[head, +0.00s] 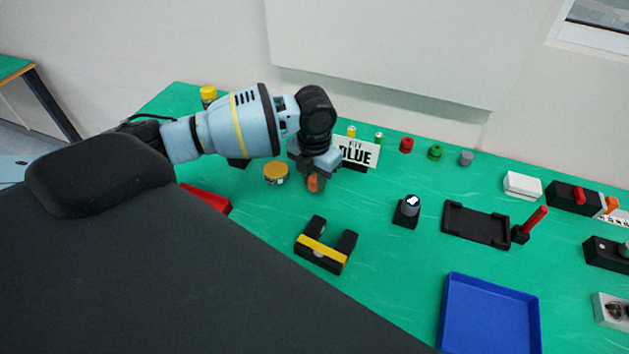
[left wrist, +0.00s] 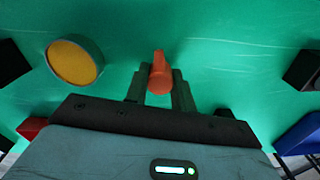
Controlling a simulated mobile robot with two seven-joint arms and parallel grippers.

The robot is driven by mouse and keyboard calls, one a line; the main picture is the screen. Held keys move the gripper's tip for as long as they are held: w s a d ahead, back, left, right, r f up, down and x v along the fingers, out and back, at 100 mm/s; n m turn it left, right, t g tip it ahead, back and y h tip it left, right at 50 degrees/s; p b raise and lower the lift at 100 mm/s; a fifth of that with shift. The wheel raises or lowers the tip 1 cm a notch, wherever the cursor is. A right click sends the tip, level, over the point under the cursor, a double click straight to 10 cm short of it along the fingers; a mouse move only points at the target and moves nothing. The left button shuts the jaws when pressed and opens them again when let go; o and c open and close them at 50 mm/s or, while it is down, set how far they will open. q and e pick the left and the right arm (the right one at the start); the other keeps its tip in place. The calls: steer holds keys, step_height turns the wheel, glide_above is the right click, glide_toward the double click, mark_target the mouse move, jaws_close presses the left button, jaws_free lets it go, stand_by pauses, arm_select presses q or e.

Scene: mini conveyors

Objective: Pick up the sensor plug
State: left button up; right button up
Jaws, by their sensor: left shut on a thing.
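The sensor plug appears to be the small orange piece (head: 313,183) with a pointed tip, seen below my left gripper (head: 312,176) in the head view. In the left wrist view the orange plug (left wrist: 160,75) sits between the two grey fingers of my left gripper (left wrist: 159,92), which are shut on it. Its tip points away from the wrist. The fingers hide part of its sides. I cannot tell exactly how far it is above the green table. My right gripper is in neither view.
A yellow-topped round tin (head: 276,173) is left of the gripper, and a "BLUE" sign (head: 356,151) stands behind it.

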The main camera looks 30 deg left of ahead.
mark_target(314, 179)
arm_select(q)
steer(key=shift+r, duration=0.1)
steer(key=shift+r, duration=0.65)
steer(key=shift+s+r, duration=0.2)
steer(key=shift+r, duration=0.85)
steer(key=s+d, duration=0.1)
steer(key=s, duration=0.4)
steer(key=s+d+r, duration=0.1)
steer(key=s, duration=0.4)
steer(key=s+d, duration=0.1)
steer(key=s, duration=0.4)
steer(key=shift+s+r, duration=0.2)
